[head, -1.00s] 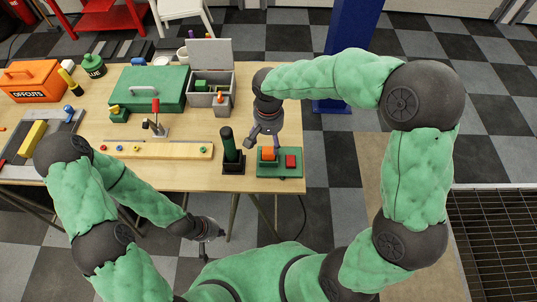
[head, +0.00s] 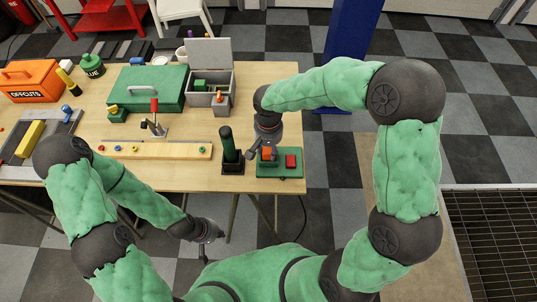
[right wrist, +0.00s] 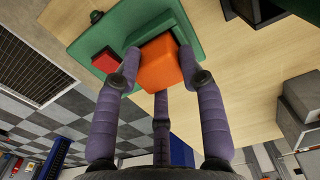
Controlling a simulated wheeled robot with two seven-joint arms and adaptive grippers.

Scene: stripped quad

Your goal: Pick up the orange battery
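The orange battery (head: 267,153) is a small block standing in a green holder (head: 287,171) at the table's front right corner. In the right wrist view the battery (right wrist: 160,64) fills the space between the fingers of my right gripper (right wrist: 158,56). The fingers straddle it from above, with one finger on each side and a third below in the picture. They look open around it, and contact cannot be made out clearly. In the head view my right gripper (head: 263,151) partly covers the battery. My left gripper (head: 208,238) hangs low off the table's front edge, its fingers too small to read.
A red block (head: 291,161) sits beside the battery on the green base. A dark green cylinder (head: 228,143) stands in a black holder just left. A grey open box (head: 210,95), a green case (head: 148,88) and a wooden strip (head: 160,150) lie further left.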

